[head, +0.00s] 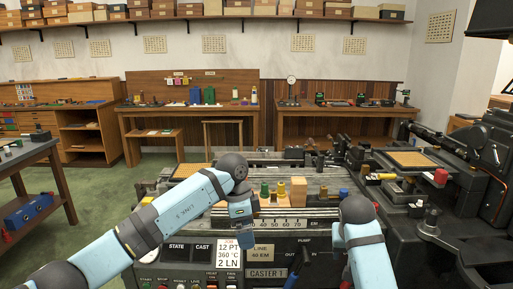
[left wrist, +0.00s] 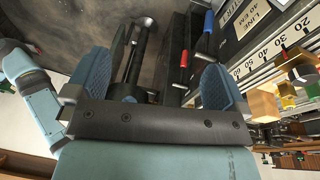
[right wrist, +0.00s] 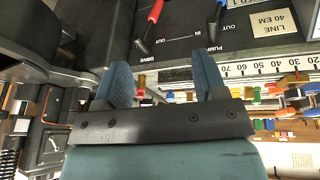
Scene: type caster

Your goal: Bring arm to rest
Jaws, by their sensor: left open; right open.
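My left arm reaches in from the left in the head view and bends down over the caster's front. Its gripper in the left wrist view (left wrist: 155,88) is open, with two blue fingers wide apart and nothing held. A dark rod shows between and beyond these fingers; I cannot tell its distance. My right arm (head: 360,235) stands at the right front of the caster in the head view, and its fingers are hidden there. In the right wrist view my right gripper (right wrist: 165,80) is open and empty, facing the dark panel marked DRIVE and PUMP.
A red-handled lever (left wrist: 184,60) and a blue-handled lever (left wrist: 208,22) stand near my left fingers. The caster's numbered scale (head: 285,223) and a wooden block (head: 298,188) lie behind. Black machinery (head: 470,165) fills the right. A dark table (head: 30,155) stands at left.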

